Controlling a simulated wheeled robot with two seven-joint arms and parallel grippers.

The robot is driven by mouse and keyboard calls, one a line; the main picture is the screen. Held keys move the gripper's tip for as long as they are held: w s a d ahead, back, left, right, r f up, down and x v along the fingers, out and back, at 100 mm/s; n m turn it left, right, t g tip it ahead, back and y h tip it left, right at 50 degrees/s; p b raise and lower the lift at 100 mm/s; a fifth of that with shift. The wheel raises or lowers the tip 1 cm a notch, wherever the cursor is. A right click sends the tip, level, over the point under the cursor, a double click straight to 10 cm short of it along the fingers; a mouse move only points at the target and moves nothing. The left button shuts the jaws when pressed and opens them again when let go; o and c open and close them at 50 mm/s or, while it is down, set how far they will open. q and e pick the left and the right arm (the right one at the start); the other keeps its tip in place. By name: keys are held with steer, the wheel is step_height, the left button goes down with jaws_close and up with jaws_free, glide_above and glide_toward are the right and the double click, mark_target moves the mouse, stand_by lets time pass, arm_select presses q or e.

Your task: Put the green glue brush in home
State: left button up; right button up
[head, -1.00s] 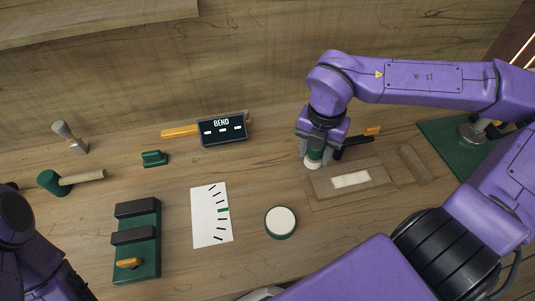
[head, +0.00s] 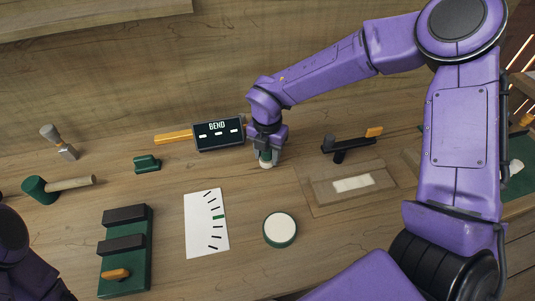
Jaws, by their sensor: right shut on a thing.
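My right gripper (head: 266,153) is shut on a small green and white thing (head: 266,161), apparently the green glue brush, mostly hidden between the fingers. It is upright with its pale end down, close to the wooden table; I cannot tell whether it touches. It is just below and right of the dark BEND display. No spot marked as home is readable. Part of my left arm shows at the lower left corner, but its gripper is out of view.
A round green pot with a white top (head: 280,229), a marked white sheet (head: 206,224) and a green clamp block (head: 126,262) stand in front. The BEND display (head: 219,134) is behind. A wooden tray (head: 322,194) and a black tool (head: 345,145) lie to the right.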

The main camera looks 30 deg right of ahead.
steer(key=shift+f, duration=0.5)
steer(key=shift+f, duration=0.15)
steer(key=o, duration=1)
step_height(320, 180, up, 12)
steer(key=shift+r, duration=0.25)
